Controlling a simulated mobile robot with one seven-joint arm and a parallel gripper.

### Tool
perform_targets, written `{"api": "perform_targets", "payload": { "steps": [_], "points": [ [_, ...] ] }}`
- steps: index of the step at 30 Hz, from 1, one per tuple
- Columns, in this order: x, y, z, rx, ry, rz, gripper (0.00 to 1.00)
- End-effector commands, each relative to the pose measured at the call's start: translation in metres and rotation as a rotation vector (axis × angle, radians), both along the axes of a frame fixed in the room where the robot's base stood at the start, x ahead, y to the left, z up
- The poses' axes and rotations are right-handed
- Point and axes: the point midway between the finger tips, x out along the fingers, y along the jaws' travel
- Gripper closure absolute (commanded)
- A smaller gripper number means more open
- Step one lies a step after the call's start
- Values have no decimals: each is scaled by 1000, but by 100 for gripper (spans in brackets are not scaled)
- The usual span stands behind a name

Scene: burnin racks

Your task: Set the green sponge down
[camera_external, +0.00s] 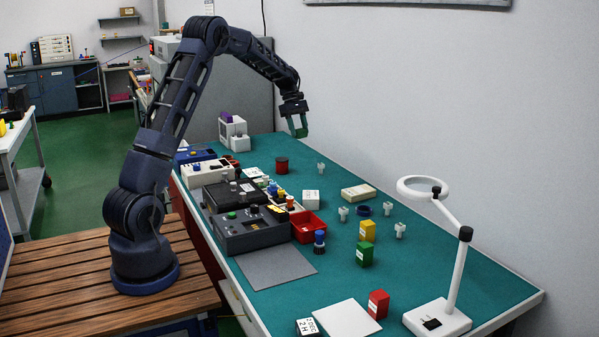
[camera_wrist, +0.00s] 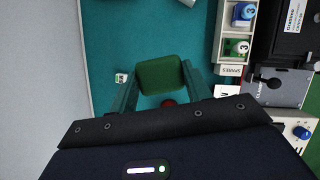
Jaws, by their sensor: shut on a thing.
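My gripper (camera_external: 298,126) is raised above the far end of the teal bench top (camera_external: 440,265), near the wall. In the wrist view my gripper (camera_wrist: 160,90) is shut on the green sponge (camera_wrist: 161,74), which sits between its two fingers. The sponge is a dark green rounded block. It hangs clear above the bench. In the external view the sponge is small and hard to make out between the fingers.
Below my gripper stand a dark red spool (camera_external: 282,165) and a white fitting (camera_external: 321,168). Instruments such as the dark grey box (camera_external: 250,230) line the left edge. A red bin (camera_external: 308,227), yellow block (camera_external: 367,231) and ring lamp (camera_external: 460,260) stand nearer. Teal surface shows between them.

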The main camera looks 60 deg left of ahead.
Motion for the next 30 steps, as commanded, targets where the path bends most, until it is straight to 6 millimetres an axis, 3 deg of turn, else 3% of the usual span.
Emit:
{"api": "perform_targets", "payload": {
  "steps": [1,8,18,24,30],
  "points": [
    [3,24,-2,0,-1,84,73],
    [10,125,-2,0,-2,488,73],
    [-3,268,1,2,-3,1048,73],
    [-14,319,3,2,-2,1258,73],
    [-19,337,-3,0,1,1332,73]
  ]
}}
